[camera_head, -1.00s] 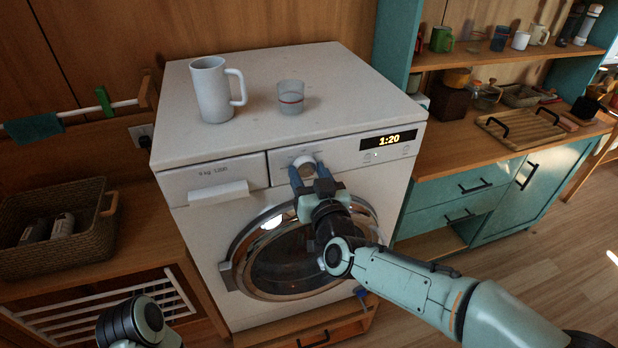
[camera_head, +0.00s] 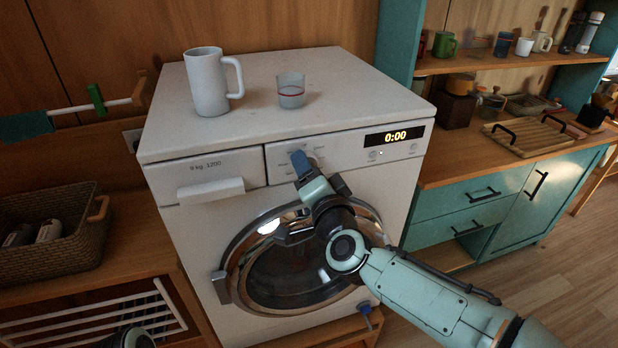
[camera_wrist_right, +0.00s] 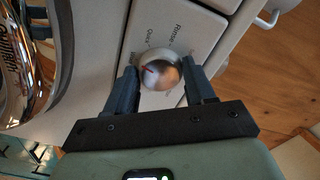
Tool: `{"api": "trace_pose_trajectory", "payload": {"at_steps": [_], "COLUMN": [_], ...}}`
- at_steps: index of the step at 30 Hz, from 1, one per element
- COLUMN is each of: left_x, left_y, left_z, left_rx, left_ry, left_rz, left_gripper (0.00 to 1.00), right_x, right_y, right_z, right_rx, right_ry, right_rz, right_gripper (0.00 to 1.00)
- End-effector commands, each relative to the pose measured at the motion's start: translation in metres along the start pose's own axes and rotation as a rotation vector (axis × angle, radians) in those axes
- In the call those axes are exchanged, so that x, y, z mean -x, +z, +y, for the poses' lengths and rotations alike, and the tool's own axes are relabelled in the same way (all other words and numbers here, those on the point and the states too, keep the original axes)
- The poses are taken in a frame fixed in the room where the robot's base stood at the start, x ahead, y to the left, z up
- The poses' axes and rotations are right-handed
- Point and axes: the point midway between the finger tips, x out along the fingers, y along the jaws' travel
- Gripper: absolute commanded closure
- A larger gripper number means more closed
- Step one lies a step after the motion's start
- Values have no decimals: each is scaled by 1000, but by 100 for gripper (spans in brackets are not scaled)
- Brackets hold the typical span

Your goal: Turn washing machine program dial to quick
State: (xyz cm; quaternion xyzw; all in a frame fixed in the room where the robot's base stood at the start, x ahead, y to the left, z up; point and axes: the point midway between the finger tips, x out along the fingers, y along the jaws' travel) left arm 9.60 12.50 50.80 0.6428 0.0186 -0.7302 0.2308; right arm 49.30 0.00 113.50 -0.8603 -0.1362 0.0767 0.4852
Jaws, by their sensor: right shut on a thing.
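The washing machine (camera_head: 188,187) stands front-on with its round glass door shut. Its program dial (camera_wrist_right: 166,73) is a silver knob with a short red mark, seen in the right wrist view. The mark lies on the knob's left side; printed labels, among them "Rinse" and one that looks like "Quick", stand beyond the knob. My right gripper (camera_wrist_right: 160,78) is shut on the dial, one dark finger on each side. In the head view the right gripper (camera_head: 300,162) hides most of the dial. The display (camera_head: 394,136) reads 0:00.
A white mug (camera_head: 208,88) and a glass with a red band (camera_head: 291,91) stand on the machine's top. A detergent drawer (camera_head: 210,190) is left of the dial. A wicker basket (camera_head: 60,270) sits at left, a teal cabinet (camera_head: 470,205) at right.

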Motion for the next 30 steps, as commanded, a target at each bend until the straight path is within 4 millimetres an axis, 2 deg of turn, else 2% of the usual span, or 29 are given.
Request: {"api": "trace_pose_trajectory", "payload": {"at_steps": [15, 30], "left_x": [-17, -21], "left_y": [-11, -14], "left_z": [-2, -2], "left_rx": [-3, -4], "left_ry": [7, 9], "left_rz": [29, 37], "left_gripper": [28, 28], "right_x": [0, 0], "right_y": [1, 0], "right_z": [0, -1], "right_rx": [-412, -544], "right_ry": [0, 1], "right_rz": [-1, -2], "right_gripper": [76, 76]}}
